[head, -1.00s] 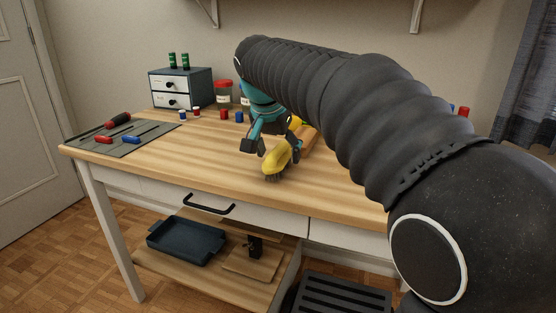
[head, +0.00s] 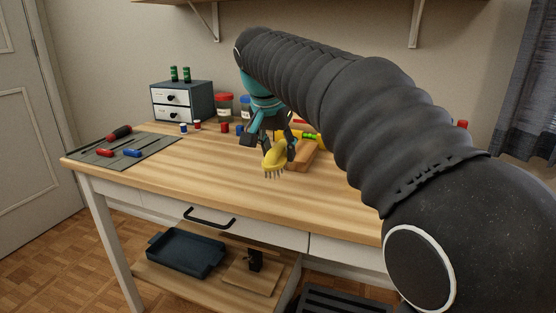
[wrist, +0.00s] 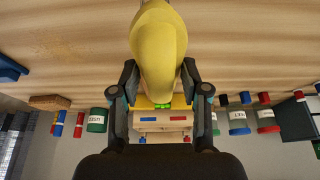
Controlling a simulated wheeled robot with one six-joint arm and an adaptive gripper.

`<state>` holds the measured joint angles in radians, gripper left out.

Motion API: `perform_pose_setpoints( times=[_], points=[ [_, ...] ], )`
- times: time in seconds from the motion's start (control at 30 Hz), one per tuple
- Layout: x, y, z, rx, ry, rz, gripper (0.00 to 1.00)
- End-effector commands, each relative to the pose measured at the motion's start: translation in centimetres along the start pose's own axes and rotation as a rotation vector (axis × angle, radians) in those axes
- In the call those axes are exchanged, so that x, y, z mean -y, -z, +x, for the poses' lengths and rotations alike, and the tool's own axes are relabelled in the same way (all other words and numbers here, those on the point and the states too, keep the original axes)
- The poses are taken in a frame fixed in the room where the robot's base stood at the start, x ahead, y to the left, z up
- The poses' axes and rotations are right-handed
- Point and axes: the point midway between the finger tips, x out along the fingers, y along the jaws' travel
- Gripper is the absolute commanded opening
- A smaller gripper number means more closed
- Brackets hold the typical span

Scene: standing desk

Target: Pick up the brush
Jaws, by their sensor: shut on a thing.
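The brush is yellow with dark bristles. In the head view the brush (head: 273,160) is over the middle of the desk top, bristles down. My gripper (head: 278,147) is shut on it, with fingers on both sides. In the wrist view the brush's smooth yellow body (wrist: 158,45) fills the space between the two dark fingers of my gripper (wrist: 159,72). The bristles are hidden there. I cannot tell whether they touch the desk.
A wooden block (head: 303,158) lies just right of the brush. A small drawer cabinet (head: 183,100), a red-lidded jar (head: 224,104) and spools stand at the back. A grey mat (head: 150,150) with tools lies left. The desk front is clear.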

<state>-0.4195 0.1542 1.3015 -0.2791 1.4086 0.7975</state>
Motion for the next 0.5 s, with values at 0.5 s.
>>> perform_pose_setpoints(
  times=[0.5],
  points=[
    [-9.9,4.7,-4.5,-0.002,-0.001,0.004,0.07]
  ],
)
